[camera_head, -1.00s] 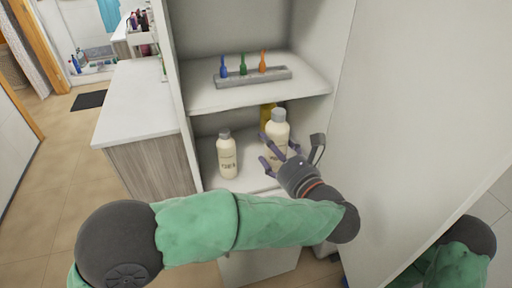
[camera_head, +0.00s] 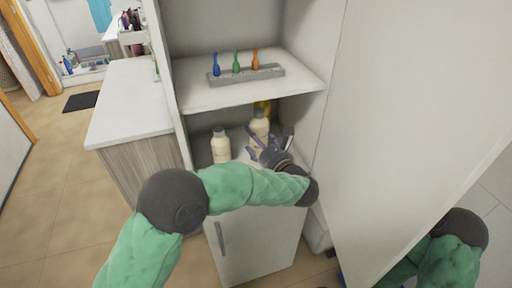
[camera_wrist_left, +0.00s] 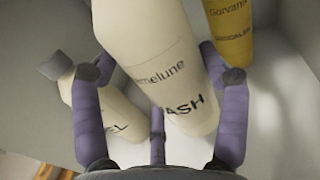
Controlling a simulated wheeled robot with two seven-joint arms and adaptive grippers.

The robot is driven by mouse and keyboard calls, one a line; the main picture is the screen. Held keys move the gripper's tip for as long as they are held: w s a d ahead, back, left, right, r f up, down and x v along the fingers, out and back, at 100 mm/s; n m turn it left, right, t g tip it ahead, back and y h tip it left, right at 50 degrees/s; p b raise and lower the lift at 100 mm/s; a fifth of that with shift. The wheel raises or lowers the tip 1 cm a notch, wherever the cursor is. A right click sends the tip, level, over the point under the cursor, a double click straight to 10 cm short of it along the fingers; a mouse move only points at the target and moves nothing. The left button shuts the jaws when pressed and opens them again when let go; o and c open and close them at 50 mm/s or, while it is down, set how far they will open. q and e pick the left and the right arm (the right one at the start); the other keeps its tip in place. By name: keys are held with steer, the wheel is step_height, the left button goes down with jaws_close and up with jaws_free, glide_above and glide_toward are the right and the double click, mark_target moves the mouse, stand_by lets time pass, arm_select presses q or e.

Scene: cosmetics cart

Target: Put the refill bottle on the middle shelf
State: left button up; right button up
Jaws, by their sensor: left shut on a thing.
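A cream bottle with a grey cap (camera_head: 260,126) is upright inside the compartment below the tray's shelf (camera_head: 203,99). My left gripper (camera_head: 268,151) is shut around it from the front. In the left wrist view the purple fingers wrap this bottle (camera_wrist_left: 160,50), whose label ends in "ASH". Its base is hidden in the head view, so I cannot tell whether it touches the surface below. A second cream bottle (camera_head: 221,147) stands to its left; it also shows in the wrist view (camera_wrist_left: 122,122). My right gripper is out of view.
A yellow bottle (camera_head: 266,106) labelled as descaler is close behind the held bottle. A grey tray (camera_head: 245,77) with small blue, green and orange bottles sits on the shelf above. An open door panel (camera_head: 410,100) bounds the right side; a white counter (camera_head: 130,100) is left.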

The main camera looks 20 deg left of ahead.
mark_target(256, 147)
arm_select(q)
steer(key=shift+w+a+f, duration=0.1)
steer(key=shift+w+f, duration=0.05)
steer(key=shift+f, duration=0.75)
steer(key=shift+w+a+f, duration=0.1)
steer(key=shift+f, duration=0.8)
steer(key=shift+f, duration=0.15)
steer(key=o, duration=1.4)
steer(key=shift+f, duration=0.1)
steer(key=shift+r, duration=0.25)
steer(key=p+v, duration=0.2)
steer(key=v, duration=0.5)
steer(key=shift+r, duration=0.1)
steer(key=shift+s+d, duration=0.2)
steer(key=shift+d, duration=0.05)
